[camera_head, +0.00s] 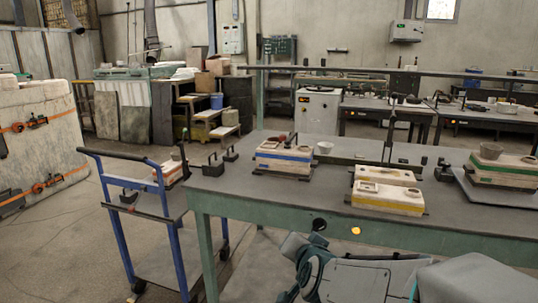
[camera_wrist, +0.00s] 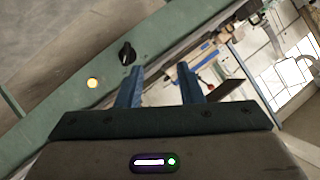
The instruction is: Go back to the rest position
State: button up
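My gripper (camera_wrist: 163,75) shows in the wrist view with its two blue fingers apart and nothing between them. It is open. I cannot make out the fingers there.
A blue trolley (camera_head: 118,225) stands at the bench's left. Open floor (camera_head: 60,255) lies further left.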

jog(key=s+d+r+n+g+p, duration=0.3)
jog(key=s+r+g+p, duration=0.2)
jog(key=s+r+p, duration=0.2)
jog(key=s+d+r+n+g+h+p, duration=0.1)
jog(key=s+d+r+n+g+p, duration=0.2)
jog(key=s+r+p, duration=0.5)
jog(key=s+d+g+p, duration=0.1)
jog(key=s+g+p, duration=0.1)
jog(key=s+p, duration=0.2)
jog(key=shift+s+d+r, duration=0.15)
jog(key=shift+s+d, duration=0.1)
jog(key=shift+s, duration=0.25)
